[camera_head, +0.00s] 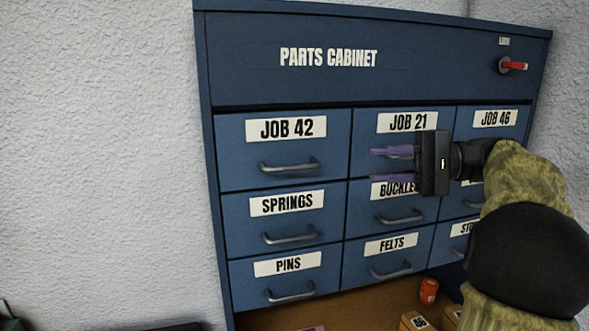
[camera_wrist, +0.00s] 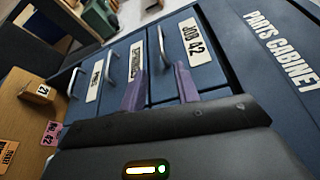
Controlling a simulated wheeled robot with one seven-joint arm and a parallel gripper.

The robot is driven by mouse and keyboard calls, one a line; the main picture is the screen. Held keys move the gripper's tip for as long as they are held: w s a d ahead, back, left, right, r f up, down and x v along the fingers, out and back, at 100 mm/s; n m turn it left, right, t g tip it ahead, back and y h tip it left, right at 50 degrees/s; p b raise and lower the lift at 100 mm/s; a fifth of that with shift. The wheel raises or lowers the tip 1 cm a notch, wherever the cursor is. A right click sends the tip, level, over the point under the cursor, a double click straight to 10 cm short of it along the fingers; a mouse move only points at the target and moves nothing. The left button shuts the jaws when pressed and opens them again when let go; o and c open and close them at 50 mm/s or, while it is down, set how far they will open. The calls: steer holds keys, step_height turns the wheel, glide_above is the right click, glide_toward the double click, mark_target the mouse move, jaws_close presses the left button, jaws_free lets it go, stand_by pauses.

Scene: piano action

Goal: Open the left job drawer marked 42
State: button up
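The drawer marked JOB 42 (camera_head: 235,158) is the top left drawer of the blue parts cabinet and is shut. Its silver bar handle (camera_head: 289,167) sits below the label. In the wrist view the JOB 42 label (camera_wrist: 191,41) and its handle (camera_wrist: 163,46) show beyond the fingers. My gripper (camera_head: 378,165) is in front of the JOB 21 drawer, to the right of the JOB 42 handle. Its two purple fingers point left and are apart, with nothing between them. It hides part of the JOB 21 handle and the BUCKLES label.
The cabinet (camera_head: 440,60) has several other shut drawers, including SPRINGS (camera_head: 240,235) and PINS (camera_head: 250,290). A wooden surface (camera_head: 370,305) below holds an orange jar (camera_head: 428,290) and small tagged blocks. White wall is left.

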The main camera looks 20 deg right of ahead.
mark_target(302, 167)
steer(key=p+x, duration=0.2)
steer(key=x, duration=1.4)
steer(key=shift+w, duration=0.1)
jaws_close()
